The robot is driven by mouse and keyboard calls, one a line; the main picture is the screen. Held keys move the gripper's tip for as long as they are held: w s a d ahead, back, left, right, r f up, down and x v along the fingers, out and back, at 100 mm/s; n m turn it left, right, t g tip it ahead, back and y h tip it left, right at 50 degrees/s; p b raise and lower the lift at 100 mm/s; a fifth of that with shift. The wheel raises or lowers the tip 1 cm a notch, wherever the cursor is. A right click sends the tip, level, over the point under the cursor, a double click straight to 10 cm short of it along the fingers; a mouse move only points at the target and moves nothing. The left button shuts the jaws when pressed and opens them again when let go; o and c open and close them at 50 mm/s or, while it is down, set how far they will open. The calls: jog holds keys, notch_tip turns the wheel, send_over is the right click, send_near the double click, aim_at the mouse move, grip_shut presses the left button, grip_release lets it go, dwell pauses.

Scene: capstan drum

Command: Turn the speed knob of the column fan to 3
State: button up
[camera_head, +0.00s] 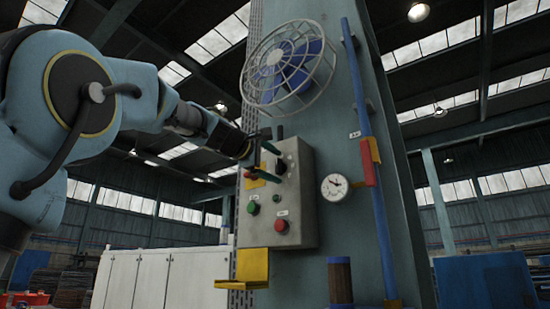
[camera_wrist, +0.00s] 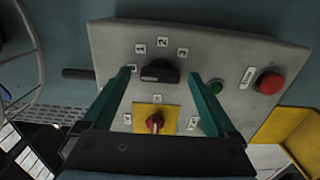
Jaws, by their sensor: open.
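The grey control panel (camera_head: 306,225) is on the column below the caged blue fan (camera_head: 290,62). Its black speed knob (camera_wrist: 157,73) has labels 1 (camera_wrist: 140,48), 2 (camera_wrist: 163,42) and 3 (camera_wrist: 182,53) around it. Another small label, partly hidden, is at its left. The knob's bar lies roughly level in the wrist view; which end points is too small to tell. My gripper (camera_wrist: 161,76) is open, one green finger on each side of the knob, with gaps visible. In the head view my gripper (camera_head: 281,166) is at the panel's upper part.
A red switch on a yellow plate (camera_wrist: 144,112) is below the knob, between my fingers. A green button (camera_wrist: 216,86) is close to the right fingertip. A red button (camera_wrist: 268,82) is farther right. A yellow bracket (camera_head: 253,268) and a gauge (camera_head: 334,187) are nearby.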

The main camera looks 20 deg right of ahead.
jog(key=shift+w+d, duration=0.1)
jog(key=shift+d, duration=0.15)
jog(key=c, duration=1.4)
jog(key=shift+o, duration=0.2)
